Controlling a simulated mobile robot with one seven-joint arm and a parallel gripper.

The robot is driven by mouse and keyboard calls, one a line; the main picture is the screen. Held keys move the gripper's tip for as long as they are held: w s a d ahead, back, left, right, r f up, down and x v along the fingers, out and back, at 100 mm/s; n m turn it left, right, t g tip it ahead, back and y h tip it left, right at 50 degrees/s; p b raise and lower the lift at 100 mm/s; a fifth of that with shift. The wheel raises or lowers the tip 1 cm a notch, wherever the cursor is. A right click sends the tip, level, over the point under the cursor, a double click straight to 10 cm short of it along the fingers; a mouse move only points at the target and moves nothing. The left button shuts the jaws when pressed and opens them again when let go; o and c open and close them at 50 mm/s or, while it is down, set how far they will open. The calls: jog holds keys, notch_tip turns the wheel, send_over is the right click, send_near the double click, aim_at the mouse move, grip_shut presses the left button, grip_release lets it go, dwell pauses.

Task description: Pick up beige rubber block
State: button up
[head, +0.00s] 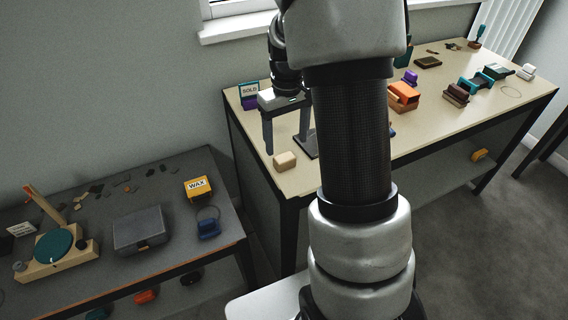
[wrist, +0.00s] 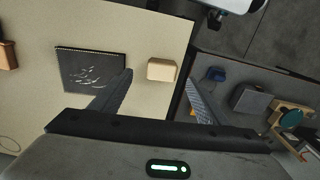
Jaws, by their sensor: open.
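The beige rubber block (head: 285,161) sits near the left front corner of the pale tabletop. My gripper (head: 286,150) is over that corner, open and empty, fingers pointing down on either side of the block's position. In the wrist view the block (wrist: 161,69) shows ahead of the gap between the two fingers of my gripper (wrist: 160,88), clear of both. The left finger overlaps the edge of a dark square plate there.
The dark plate (wrist: 90,68) lies beside the block. A "SOLD" sign (head: 249,90) stands behind. An orange block (head: 403,96) is farther right. The lower grey table (head: 165,262) holds a grey box (head: 139,229) and a yellow WAX box (head: 198,187). My arm hides the middle.

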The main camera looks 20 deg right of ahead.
aim_at(285, 156)
jog(key=f, duration=0.3)
jog(key=f+b, duration=0.1)
jog(key=f, duration=0.3)
jog(key=shift+w+a+f, duration=0.1)
jog(key=shift+w+a, duration=0.05)
jog(key=shift+a, duration=0.05)
jog(key=shift+c, duration=0.5)
jog(key=c, duration=1)
